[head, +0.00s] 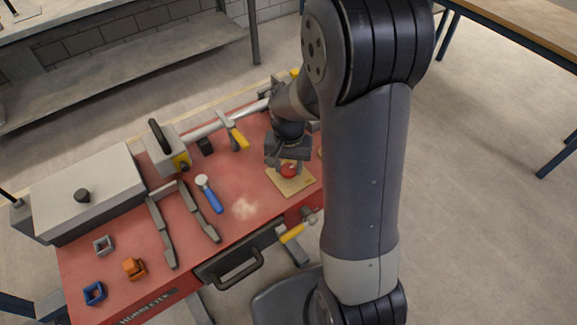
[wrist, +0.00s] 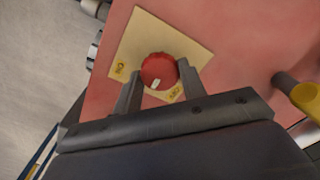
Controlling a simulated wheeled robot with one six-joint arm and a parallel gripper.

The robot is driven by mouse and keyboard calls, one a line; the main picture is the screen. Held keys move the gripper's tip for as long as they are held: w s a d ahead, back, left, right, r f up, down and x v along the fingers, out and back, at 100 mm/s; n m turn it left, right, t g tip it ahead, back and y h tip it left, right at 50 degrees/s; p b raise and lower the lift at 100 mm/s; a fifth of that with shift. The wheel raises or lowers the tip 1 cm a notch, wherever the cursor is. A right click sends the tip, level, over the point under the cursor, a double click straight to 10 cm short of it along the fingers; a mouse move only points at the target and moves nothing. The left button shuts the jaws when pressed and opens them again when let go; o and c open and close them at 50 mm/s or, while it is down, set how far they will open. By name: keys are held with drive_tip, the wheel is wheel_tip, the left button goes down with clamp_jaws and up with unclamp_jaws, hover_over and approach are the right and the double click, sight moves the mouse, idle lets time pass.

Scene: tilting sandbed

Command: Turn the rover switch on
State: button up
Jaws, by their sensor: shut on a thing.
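The rover switch is a round red knob (head: 289,171) on a square tan plate (head: 303,184) at the right part of the red bench top. In the wrist view the red knob (wrist: 159,69) has a short white mark at its lower edge. The tan plate (wrist: 150,30) carries two small yellow labels, one left of the knob and one below right; their words are too small to read surely. The white mark points down, nearer the lower-right label. My gripper (head: 282,166) is shut on the knob, with one finger on each side, as the wrist view (wrist: 160,78) also shows.
A blue-handled tool (head: 209,195) lies left of the plate. A yellow-handled tool (head: 238,137) lies behind it. A yellow-handled hammer (head: 292,233) is at the front edge. A grey forked bracket (head: 161,228) and a grey box (head: 88,188) stand farther left.

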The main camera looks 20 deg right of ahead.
sight(288, 168)
drive_tip(key=m+b, duration=0.1)
drive_tip(key=m, duration=0.3)
drive_tip(key=shift+m, duration=0.4)
drive_tip(key=shift+m+b, duration=0.3)
drive_tip(key=shift+m, duration=1.9)
drive_tip(key=o, duration=1)
drive_tip(key=shift+c, duration=0.2)
wheel_tip(288, 168, up, 11)
drive_tip(key=shift+f, duration=0.15)
wheel_tip(288, 168, down, 11)
drive_tip(key=shift+r, duration=0.15)
drive_tip(key=shift+r, duration=0.15)
